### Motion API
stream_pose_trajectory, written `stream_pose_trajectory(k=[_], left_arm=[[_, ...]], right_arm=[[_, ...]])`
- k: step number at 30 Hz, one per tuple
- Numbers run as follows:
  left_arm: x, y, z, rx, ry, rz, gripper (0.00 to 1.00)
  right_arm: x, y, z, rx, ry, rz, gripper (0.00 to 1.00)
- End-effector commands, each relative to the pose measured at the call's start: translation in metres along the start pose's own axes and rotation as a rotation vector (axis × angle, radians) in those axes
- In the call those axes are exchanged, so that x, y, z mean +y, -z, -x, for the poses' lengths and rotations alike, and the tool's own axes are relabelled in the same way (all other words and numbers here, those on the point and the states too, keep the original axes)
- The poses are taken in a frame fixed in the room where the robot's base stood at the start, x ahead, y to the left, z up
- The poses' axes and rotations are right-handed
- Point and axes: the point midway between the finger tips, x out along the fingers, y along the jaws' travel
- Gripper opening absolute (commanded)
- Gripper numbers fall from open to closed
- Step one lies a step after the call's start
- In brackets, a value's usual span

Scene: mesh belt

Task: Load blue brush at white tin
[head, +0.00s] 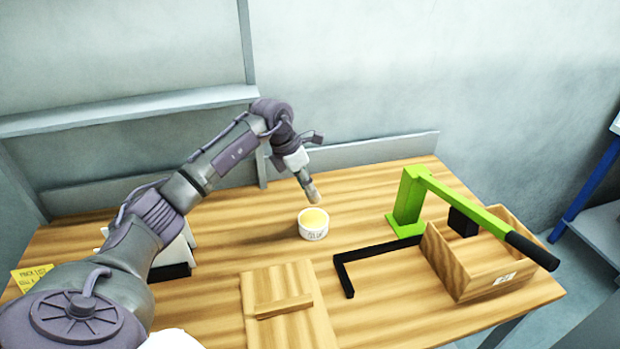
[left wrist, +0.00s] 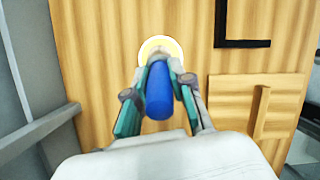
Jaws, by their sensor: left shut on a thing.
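In the left wrist view the gripper (left wrist: 166,66) is shut on the blue brush (left wrist: 158,95), whose blue part lies between the two fingers. The tin's pale round rim (left wrist: 161,41) shows beyond the fingertips, partly hidden by them. I cannot tell whether the brush touches the tin. My right gripper is not in view.
A green lever press with a black handle (head: 408,200) and an open wooden box (head: 480,272) stand at the right. A black L-shaped bar (head: 345,275) and a wooden board with a raised strip (head: 288,328) lie in front of the tin. The table around the tin is clear.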

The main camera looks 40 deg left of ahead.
Motion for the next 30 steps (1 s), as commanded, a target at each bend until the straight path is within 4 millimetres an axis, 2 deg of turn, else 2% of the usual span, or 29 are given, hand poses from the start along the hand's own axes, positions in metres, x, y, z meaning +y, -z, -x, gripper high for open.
stream_pose_trajectory(k=[6, 15, 30], left_arm=[[0.001, 0.007, -0.021, 0.002, 0.001, 0.0, 0.0], [0.003, 0.017, -0.049, 0.002, 0.001, 0.0, 0.0], [0.004, 0.018, -0.052, 0.001, 0.0, 0.0, 0.0]], right_arm=[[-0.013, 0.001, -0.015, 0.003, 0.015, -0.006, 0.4], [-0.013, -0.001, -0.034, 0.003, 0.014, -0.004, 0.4], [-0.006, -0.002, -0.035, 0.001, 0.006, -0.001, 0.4]])
